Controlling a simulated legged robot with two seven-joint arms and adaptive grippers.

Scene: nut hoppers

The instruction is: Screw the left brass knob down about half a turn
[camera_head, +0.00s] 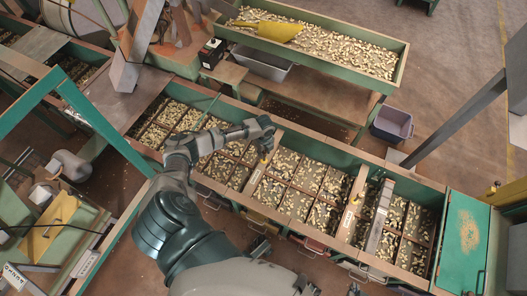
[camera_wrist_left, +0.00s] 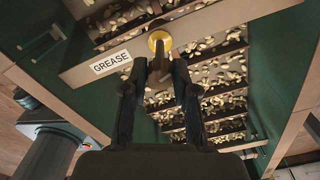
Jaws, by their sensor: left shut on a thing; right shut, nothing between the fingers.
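The left brass knob (camera_head: 264,158) stands on a divider of the long green nut hopper in the head view. In the left wrist view the round brass knob (camera_wrist_left: 159,41) is at the top centre, just beyond the fingertips. My left gripper (camera_head: 263,145) reaches down onto it from above. In the left wrist view its fingers (camera_wrist_left: 159,66) come together at the knob and are shut on it; the exact contact is partly hidden by the fingertips. My right gripper (camera_head: 355,289) shows only as a small dark part at the bottom edge of the head view.
A white GREASE label (camera_wrist_left: 110,62) sits beside the knob. Hopper bins full of nuts lie on both sides of the divider. A second hopper tray (camera_head: 402,67) with a yellow scoop (camera_head: 268,30) is behind. A grey crate (camera_head: 392,123) stands on the floor.

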